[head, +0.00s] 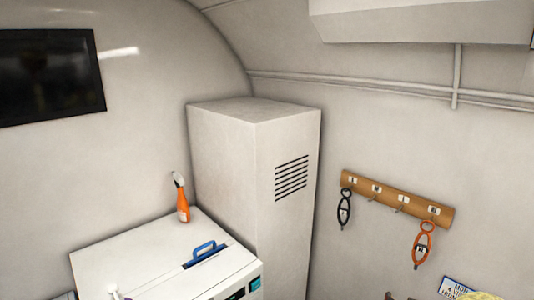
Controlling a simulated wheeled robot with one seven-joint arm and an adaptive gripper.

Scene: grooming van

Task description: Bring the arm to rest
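My arm and gripper do not show in the head view. The task names no other object.
A wooden hook rail (385,192) holds black (345,208) and orange (422,245) items.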

